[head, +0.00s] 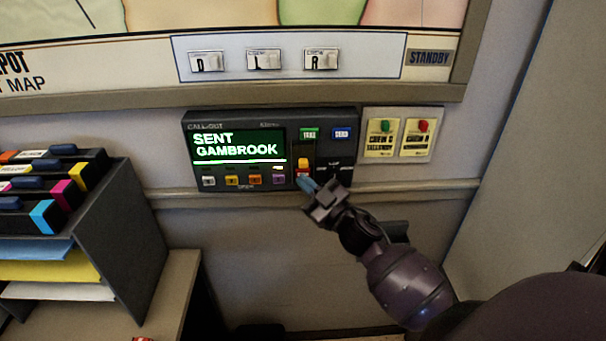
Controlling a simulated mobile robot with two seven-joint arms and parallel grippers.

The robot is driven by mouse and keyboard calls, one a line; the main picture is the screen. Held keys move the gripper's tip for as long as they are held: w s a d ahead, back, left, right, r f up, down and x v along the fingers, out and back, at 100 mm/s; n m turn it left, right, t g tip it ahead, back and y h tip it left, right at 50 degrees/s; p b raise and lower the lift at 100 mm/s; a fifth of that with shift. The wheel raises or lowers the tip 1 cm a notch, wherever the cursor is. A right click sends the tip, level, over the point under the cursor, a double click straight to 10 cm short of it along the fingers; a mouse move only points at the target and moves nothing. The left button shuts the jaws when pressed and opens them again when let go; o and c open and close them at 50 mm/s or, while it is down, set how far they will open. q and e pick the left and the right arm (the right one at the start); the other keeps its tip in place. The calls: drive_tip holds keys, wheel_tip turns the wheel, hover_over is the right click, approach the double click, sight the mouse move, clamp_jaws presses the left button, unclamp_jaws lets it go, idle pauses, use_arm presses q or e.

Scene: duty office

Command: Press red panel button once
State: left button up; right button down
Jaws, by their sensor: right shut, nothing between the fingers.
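A dark call-out panel (350,125) is on the wall, its green screen (238,147) reading "SENT GAMBROOK". A row of small white, yellow, orange and purple buttons is under the screen; a green and a blue button are at its upper right. A yellow-and-red control (303,164) sits right of the screen, its lower part close to my fingertips. A separate pale plate at the right has a green button and a red button (423,126). My right gripper (307,185) is shut and empty at the panel's lower edge; whether it touches is unclear. My left gripper is out of view.
A framed map board (240,97) with D, L and R switches and a "STANDBY" label hangs above. A dark rack (125,225) of coloured folders stands at the left on a desk. A wall rail (420,188) runs below the panel. The wall to the right is clear.

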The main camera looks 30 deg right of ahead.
drive_tip(key=shift+w+d, duration=0.1)
drive_tip(key=shift+w, duration=0.05)
drive_tip(key=shift+w+d, duration=0.1)
drive_tip(key=shift+w, duration=0.1)
idle(0.6)
drive_tip(key=shift+w+d, duration=0.25)
drive_tip(key=shift+w, duration=0.1)
idle(0.5)
drive_tip(key=shift+s, duration=0.1)
drive_tip(key=shift+s+a, duration=0.1)
drive_tip(key=shift+a, duration=0.05)
drive_tip(key=shift+s+a+p, duration=0.3)
drive_tip(key=shift+s+p, duration=0.2)
